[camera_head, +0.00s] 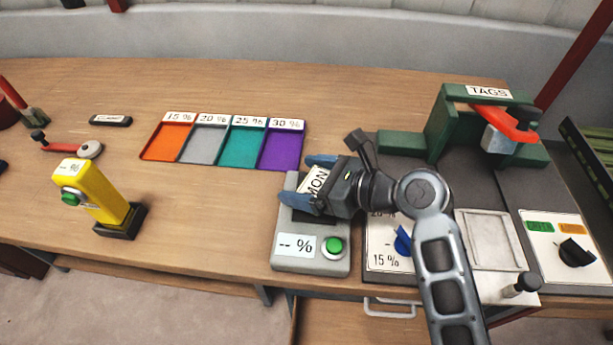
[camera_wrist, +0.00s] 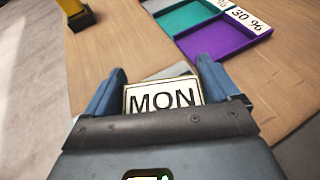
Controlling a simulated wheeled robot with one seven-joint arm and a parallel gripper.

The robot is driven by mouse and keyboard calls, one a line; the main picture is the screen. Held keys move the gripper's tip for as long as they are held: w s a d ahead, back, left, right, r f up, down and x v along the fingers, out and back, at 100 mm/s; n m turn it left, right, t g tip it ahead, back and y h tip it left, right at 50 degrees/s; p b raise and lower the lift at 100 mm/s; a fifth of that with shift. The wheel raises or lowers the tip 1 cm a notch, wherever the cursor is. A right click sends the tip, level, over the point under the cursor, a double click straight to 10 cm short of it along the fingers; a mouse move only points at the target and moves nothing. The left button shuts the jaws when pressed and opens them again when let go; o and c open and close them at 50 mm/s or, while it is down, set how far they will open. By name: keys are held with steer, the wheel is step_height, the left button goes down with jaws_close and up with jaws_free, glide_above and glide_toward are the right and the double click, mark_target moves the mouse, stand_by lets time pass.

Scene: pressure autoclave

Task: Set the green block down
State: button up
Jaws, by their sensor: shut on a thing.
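My gripper (camera_head: 304,179) is shut on a block labelled MON (camera_head: 317,182), which also shows between the blue fingers in the wrist view (camera_wrist: 161,97). Only its pale, dark-edged label face shows; I cannot see any green on it. The gripper and block are over the back part of a grey meter box (camera_head: 283,262) with a "-- %" display and a green button (camera_head: 334,245). I cannot tell whether the block touches the box. The box's top is partly hidden by the gripper.
Orange (camera_head: 167,143), grey (camera_head: 202,145), teal (camera_head: 240,149) and purple (camera_head: 280,151) trays lie behind. A yellow handheld meter (camera_head: 97,195) stands left. The green TAGS press (camera_head: 440,130) and a panel with a blue knob (camera_head: 403,240) are right. Wood table is clear at middle left.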

steer(key=o, duration=0.8)
steer(key=v, duration=1.2)
steer(key=shift+r, duration=0.1)
